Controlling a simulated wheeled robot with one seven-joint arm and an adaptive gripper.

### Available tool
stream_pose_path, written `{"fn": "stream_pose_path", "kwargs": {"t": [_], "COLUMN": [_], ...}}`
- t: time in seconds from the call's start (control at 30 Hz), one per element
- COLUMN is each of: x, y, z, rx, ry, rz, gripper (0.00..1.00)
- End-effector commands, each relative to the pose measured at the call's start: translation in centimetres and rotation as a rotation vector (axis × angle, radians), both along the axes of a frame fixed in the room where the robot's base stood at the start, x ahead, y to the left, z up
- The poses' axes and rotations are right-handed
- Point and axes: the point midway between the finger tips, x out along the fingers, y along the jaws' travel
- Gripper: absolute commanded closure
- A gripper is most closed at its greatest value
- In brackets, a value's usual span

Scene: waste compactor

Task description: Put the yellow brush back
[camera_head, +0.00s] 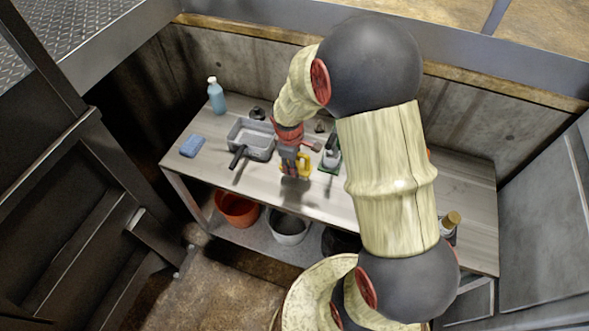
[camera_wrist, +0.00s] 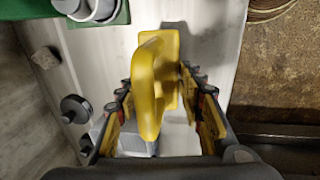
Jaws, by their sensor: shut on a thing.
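The yellow brush (camera_head: 304,166) is held by my gripper (camera_head: 296,172) above the front half of the workbench in the head view. In the wrist view the brush's yellow handle (camera_wrist: 147,85) stands between the two fingers of my gripper (camera_wrist: 160,92), which is shut on it. The handle hides part of the brush's underside, so I cannot see its bristles clearly. A shadow falls on the bench below the gripper.
The workbench (camera_head: 190,168) carries a grey pan (camera_head: 262,139), a blue sponge (camera_head: 192,146), a blue bottle (camera_head: 216,96) and a green tray (camera_wrist: 118,15) with grey and white items. An orange bucket (camera_head: 238,209) and grey bucket (camera_head: 288,228) stand underneath. My arm hides the bench's right part.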

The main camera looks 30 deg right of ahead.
Motion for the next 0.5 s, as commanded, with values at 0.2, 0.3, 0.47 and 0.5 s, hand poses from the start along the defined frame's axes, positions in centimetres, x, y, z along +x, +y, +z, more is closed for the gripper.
{"fn": "stream_pose_path", "kwargs": {"t": [0.2,0.3,0.47,0.5], "x": [0.4,0.4,0.5,0.5], "y": [-0.5,-0.5,-0.5,-0.5], "z": [-2.9,-3.9,-3.8,-3.8], "rx": [0.001,0.001,0.001,0.001], "ry": [0.002,0.000,-0.001,-0.001], "rz": [0.000,-0.001,-0.001,-0.001], "gripper": [0.94,0.94,0.94,0.94]}}
